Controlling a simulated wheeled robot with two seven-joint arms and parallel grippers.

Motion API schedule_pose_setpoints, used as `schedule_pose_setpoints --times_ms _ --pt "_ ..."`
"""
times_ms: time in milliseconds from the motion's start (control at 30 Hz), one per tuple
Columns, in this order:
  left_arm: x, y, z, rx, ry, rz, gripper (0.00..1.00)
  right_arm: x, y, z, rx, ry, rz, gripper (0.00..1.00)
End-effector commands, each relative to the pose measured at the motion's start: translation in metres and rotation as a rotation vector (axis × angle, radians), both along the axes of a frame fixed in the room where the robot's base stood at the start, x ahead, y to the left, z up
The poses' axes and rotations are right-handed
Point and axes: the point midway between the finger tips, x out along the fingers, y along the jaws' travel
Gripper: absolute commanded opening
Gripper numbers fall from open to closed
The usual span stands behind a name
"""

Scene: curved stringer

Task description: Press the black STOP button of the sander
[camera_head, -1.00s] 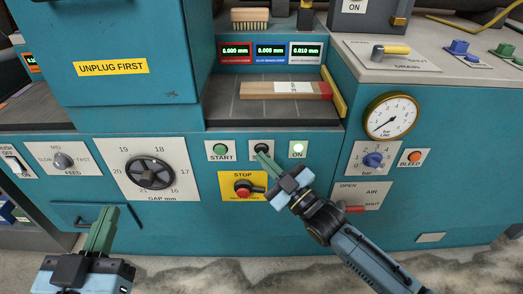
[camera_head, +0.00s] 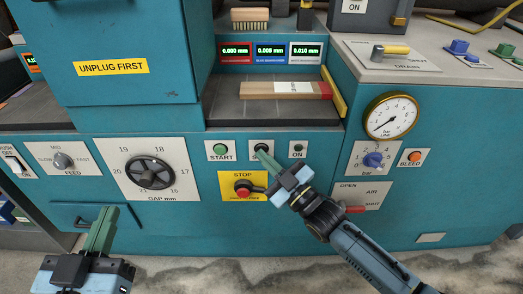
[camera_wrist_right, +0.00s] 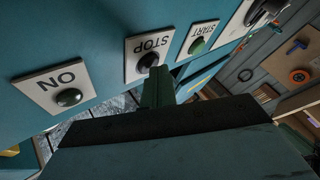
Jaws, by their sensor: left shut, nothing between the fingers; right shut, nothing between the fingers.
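The black STOP button (camera_head: 262,147) sits on a white plate on the teal sander's front panel, between the START button and the ON lamp. My right gripper (camera_head: 263,158) is shut and empty, its fingertips at the STOP button and partly covering it and its label. In the right wrist view the STOP button (camera_wrist_right: 148,61) is just beside the fingertips (camera_wrist_right: 159,73); they look touching or nearly so. The ON lamp (camera_head: 298,148) is dark green, unlit; it also shows in the wrist view (camera_wrist_right: 69,97). My left gripper (camera_head: 108,212) is shut and empty, low at the left.
The green START button (camera_head: 220,149) is left of STOP. Below is a yellow plate with a red emergency knob (camera_head: 243,192), close to my right gripper. A gap dial (camera_head: 151,173) is left; a gauge (camera_head: 391,117) and pressure knob (camera_head: 374,160) are right.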

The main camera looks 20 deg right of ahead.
Motion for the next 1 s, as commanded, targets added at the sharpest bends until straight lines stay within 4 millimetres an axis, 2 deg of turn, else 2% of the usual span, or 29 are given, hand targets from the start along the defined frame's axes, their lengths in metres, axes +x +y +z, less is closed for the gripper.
schedule_pose_setpoints --times_ms 400,733,1000 --pt "0.0 0.0 0.013 -0.001 0.0 0.0 0.0 -0.015 0.004 0.002 0.0 0.0 -0.001 0.0" --pt "0.0 0.0 0.013 -0.001 0.001 0.001 0.0 -0.017 0.005 0.0 0.0 0.0 0.0 0.0" --pt "0.0 0.0 0.029 -0.001 0.0 0.001 0.0 -0.04 0.011 0.002 0.002 0.003 0.0 0.0"
